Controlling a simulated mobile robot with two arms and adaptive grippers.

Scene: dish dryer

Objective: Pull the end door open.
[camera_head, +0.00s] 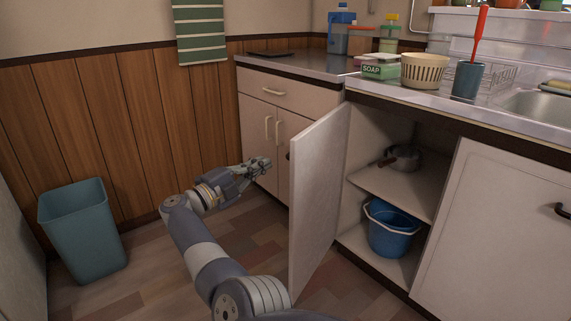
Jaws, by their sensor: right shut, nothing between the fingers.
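A pale cabinet door (318,190) under the sink counter stands swung out toward me, showing its inner face. The cabinet interior (385,180) behind it is exposed. A small dark piece, perhaps its handle, shows at the door's left edge; the outer face is hidden. My right gripper (262,163) is left of this door, on its outer side, shut and empty. It is in front of the doors of a lower cabinet (258,135); I cannot tell whether it touches anything. My left gripper is out of view.
A pot (402,158) sits on the cabinet shelf, with a blue bucket (392,232) below. Another closed door (495,235) is at the right. A teal bin (82,232) stands by the left wall. The floor between the bin and my arm is clear.

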